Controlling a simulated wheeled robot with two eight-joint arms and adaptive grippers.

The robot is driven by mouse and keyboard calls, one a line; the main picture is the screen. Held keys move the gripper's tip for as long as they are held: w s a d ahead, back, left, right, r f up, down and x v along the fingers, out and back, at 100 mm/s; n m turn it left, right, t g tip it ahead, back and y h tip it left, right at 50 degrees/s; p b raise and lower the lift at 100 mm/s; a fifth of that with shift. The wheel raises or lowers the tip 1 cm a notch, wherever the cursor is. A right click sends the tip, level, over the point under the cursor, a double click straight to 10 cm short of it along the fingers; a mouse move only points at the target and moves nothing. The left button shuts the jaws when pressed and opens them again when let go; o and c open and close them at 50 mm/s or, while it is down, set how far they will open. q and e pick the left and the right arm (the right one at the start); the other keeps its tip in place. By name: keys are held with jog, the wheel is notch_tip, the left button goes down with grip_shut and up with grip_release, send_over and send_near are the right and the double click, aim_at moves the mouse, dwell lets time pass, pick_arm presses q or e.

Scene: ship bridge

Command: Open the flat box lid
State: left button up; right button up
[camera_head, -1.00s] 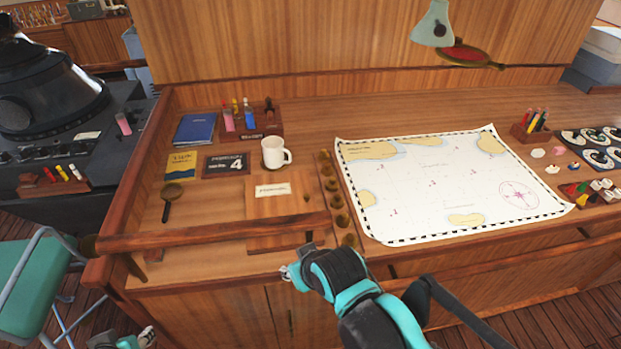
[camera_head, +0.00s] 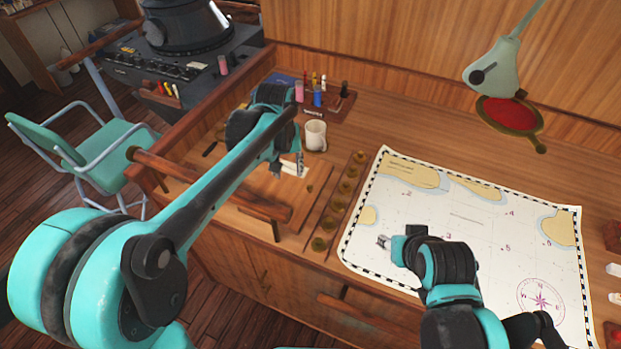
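The flat wooden box (camera_head: 305,206) lies on the desk with its lid down, left of the row of round brass knobs. A white label (camera_head: 288,169) shows on its lid. My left gripper (camera_head: 287,166) points down over the far part of the lid, near the label. Its fingers look apart with nothing between them; I cannot tell whether they touch the lid. My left arm hides the box's left part. My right gripper (camera_head: 384,242) is over the left edge of the chart, and its fingers are too small to read.
A white mug (camera_head: 315,135) stands just behind the box. A wooden rail (camera_head: 215,187) crosses in front of it. The brass knobs (camera_head: 336,201) run along its right side. The chart (camera_head: 470,220) covers the desk to the right. A lamp (camera_head: 495,68) hangs at the upper right.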

pick_arm(q)
jog(key=g+p, duration=0.1)
jog(key=g, duration=0.1)
send_near(310, 186)
jog(key=shift+s+n, duration=0.1)
jog(key=shift+n, duration=0.2)
jog(key=shift+d+f, duration=0.2)
jog(key=shift+f, duration=0.2)
notch_tip(310, 186, down, 7)
jog(key=shift+f+b, duration=0.25)
jog(key=shift+b, duration=0.1)
grip_shut()
